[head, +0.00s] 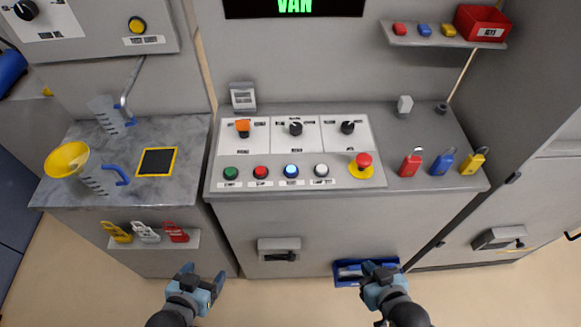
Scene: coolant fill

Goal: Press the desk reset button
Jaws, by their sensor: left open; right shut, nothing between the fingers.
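The desk (440,130) has a sloped panel with a row of round buttons along its front. The blue button (291,171) appears lit, and its small label seems to read RESET. A green button (231,173) and a red button (261,172) are to its left, and a whitish button (321,171) is to its right. My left gripper (204,273) is open and empty, in front of the desk, below and left of the blue button. My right gripper (379,267) is shut and empty, below and right of it. Both are apart from the panel.
A red mushroom button on a yellow base (362,165) is at the panel's right end. Red, blue and yellow padlocks (442,163) stand right of it. A blue tray (343,281) is beside my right gripper. A yellow funnel (68,158) is on the left counter (190,150).

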